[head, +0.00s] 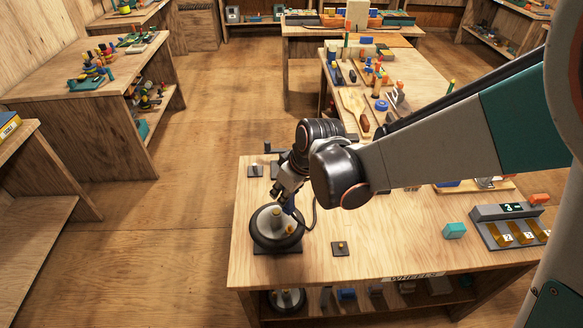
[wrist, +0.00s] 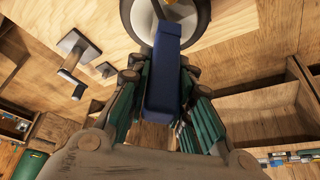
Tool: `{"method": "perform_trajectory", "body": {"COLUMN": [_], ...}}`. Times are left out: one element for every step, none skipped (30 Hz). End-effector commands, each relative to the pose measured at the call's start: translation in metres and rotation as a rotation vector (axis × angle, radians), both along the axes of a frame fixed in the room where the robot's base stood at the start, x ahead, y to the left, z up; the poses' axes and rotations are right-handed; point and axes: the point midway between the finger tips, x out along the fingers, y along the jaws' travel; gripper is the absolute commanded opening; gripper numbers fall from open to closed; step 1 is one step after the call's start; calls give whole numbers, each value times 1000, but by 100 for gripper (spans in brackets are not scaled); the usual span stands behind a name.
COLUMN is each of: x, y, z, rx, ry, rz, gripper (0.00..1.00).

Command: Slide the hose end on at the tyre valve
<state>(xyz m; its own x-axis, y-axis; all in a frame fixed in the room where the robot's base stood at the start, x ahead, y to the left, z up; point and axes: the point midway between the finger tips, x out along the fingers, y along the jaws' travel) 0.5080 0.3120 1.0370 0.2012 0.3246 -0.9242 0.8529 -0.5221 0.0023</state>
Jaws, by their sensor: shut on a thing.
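A tyre (head: 262,236) with a pale hub lies on a dark base near the table's front left corner; part of it also shows at the top of the wrist view (wrist: 203,22). Small yellow and orange bits show on it, but I cannot tell for certain which is the valve. My gripper (head: 285,192) is just above the tyre's far side. In the wrist view my gripper (wrist: 163,85) is shut on the blue hose end (wrist: 163,62), which points toward the tyre. A dark hose (head: 313,212) curves down at its right. The contact between hose end and valve is hidden.
A small dark plate with a yellow piece (head: 340,248) lies right of the tyre. A metal crank-like fixture (wrist: 74,62) stands left of it in the wrist view. A teal block (head: 454,230) and a grey display unit (head: 507,228) sit at the right. The table's middle (head: 385,235) is clear.

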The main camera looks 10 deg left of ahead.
Motion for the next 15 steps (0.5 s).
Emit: {"method": "perform_trajectory", "body": {"x": [0,0,-1,-1,-1,-1,-1,0,0,0,0,0,0,0,0], "y": [-1,-1,-2,-3,-3,-2,-2,-2,-2,-2,-2,-3,-3,-3,-2], "z": [0,0,-1,-1,-3,-5,-6,-8,-11,-14,-16,-19,-22,-25,-29], "rx": [0,0,0,0,0,0,0,0,0,0,0,0,0,0,0], "ry": [0,0,0,0,0,0,0,0,0,0,0,0,0,0,1], "rz": [-1,-1,-1,-1,-1,-1,-1,-1,-1,-1,-1,-1,-1,-1,-2], "gripper": [0,0,0,0,0,0,0,0,0,0,0,0,0,0,0]}}
